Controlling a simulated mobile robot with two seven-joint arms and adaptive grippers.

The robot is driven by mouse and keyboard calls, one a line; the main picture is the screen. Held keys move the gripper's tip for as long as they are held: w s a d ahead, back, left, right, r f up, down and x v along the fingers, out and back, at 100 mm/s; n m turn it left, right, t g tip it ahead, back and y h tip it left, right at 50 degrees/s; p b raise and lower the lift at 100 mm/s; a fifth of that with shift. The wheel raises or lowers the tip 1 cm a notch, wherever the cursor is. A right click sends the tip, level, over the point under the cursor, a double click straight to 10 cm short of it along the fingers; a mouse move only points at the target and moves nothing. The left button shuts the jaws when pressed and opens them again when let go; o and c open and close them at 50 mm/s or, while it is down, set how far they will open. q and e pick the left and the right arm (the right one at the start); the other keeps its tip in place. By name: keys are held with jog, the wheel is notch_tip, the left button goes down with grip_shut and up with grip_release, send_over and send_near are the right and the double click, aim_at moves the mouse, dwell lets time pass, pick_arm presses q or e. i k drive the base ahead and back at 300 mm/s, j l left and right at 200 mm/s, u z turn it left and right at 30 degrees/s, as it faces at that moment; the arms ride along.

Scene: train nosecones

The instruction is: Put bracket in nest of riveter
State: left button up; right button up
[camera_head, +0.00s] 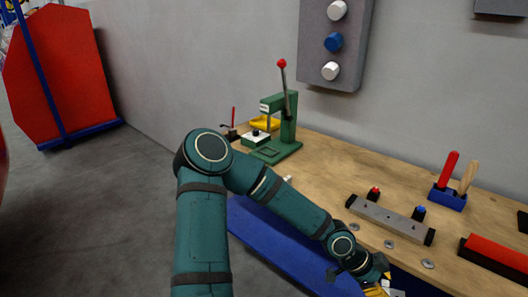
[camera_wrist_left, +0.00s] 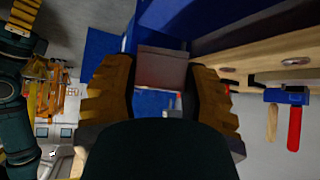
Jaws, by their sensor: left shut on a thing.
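The riveter (camera_head: 288,131) is a green press with a red-knobbed lever, standing on the far end of the wooden bench in the head view. A small dark-outlined recess on its base (camera_head: 268,151) looks like the nest, and it appears empty. My left gripper (camera_head: 375,284) is low at the right, by the bench's front edge, far from the riveter. In the left wrist view its two ribbed fingers are shut on a greyish flat piece, apparently the bracket (camera_wrist_left: 162,68). The bracket's full shape is hidden.
A blue panel (camera_head: 285,245) runs along the bench front. Bare wood separates fixture and riveter.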

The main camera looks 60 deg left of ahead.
aim_at(268, 153)
jog(key=k+j, duration=0.1)
jog(key=j, duration=0.35)
jog(key=k+j, duration=0.1)
jog(key=j, duration=0.3)
jog(key=j+z, duration=0.1)
jog(key=j, duration=0.35)
jog(key=k+j, duration=0.15)
jog(key=j, duration=0.25)
